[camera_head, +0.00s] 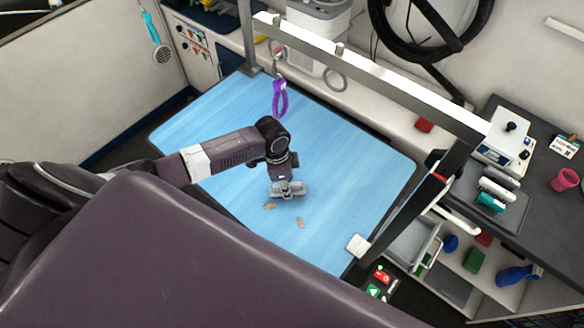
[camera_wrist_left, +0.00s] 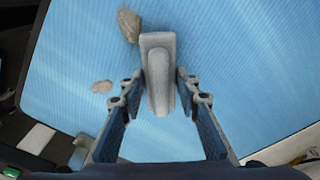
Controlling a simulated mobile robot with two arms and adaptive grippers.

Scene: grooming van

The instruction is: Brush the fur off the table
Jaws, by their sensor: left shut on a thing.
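The grooming table (camera_head: 215,115) has a light blue top, which also fills most of the left wrist view (camera_wrist_left: 240,60). My left gripper (camera_head: 283,176) is over the middle of the table, shut on a grey brush (camera_head: 289,190). In the left wrist view the brush (camera_wrist_left: 157,70) lies between the two fingers (camera_wrist_left: 158,92). One beige fur tuft (camera_head: 269,206) lies just beside the brush; it shows near the brush's far end in the wrist view (camera_wrist_left: 129,25). A second tuft (camera_head: 300,222) lies nearer the table's front edge, also in the wrist view (camera_wrist_left: 102,87). My right gripper is not in view.
A grey grooming frame (camera_head: 375,80) spans the table's back and right side, with a purple loop (camera_head: 280,98) hanging from it. A dark counter (camera_head: 540,200) with clippers and a pink cup (camera_head: 565,180) stands at the right. The table's left part is clear.

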